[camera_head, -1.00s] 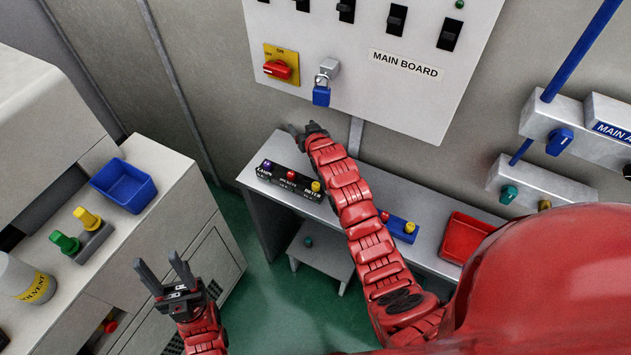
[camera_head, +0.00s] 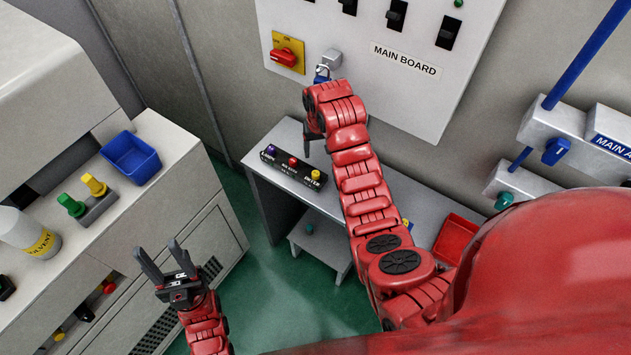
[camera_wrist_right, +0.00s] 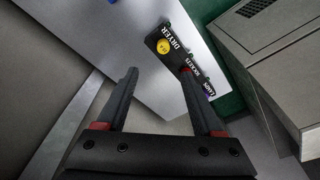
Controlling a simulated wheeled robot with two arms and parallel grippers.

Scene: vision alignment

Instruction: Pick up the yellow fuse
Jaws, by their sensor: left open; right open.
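A yellow fuse-like piece (camera_head: 94,184) stands upright beside a green one (camera_head: 71,205) in a grey holder (camera_head: 100,209) on the left counter. Another yellow round piece (camera_head: 315,175) sits at the right end of a black labelled block (camera_head: 278,172) on the grey bench. In the right wrist view this yellow piece (camera_wrist_right: 163,46) lies beyond the fingers by the word DRYER. My right gripper (camera_wrist_right: 162,80) is open and empty, pointing down above the bench; in the head view its arm hides part of it. My left gripper (camera_head: 158,248) is open and empty, right of the left counter.
A blue bin (camera_head: 131,158) stands on the left counter, with a solvent bottle (camera_head: 28,234) nearer. A red tray (camera_head: 456,239) is on the bench's right. The main board (camera_head: 405,75) hangs above with a red switch and padlock. A small stool (camera_head: 322,243) stands below.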

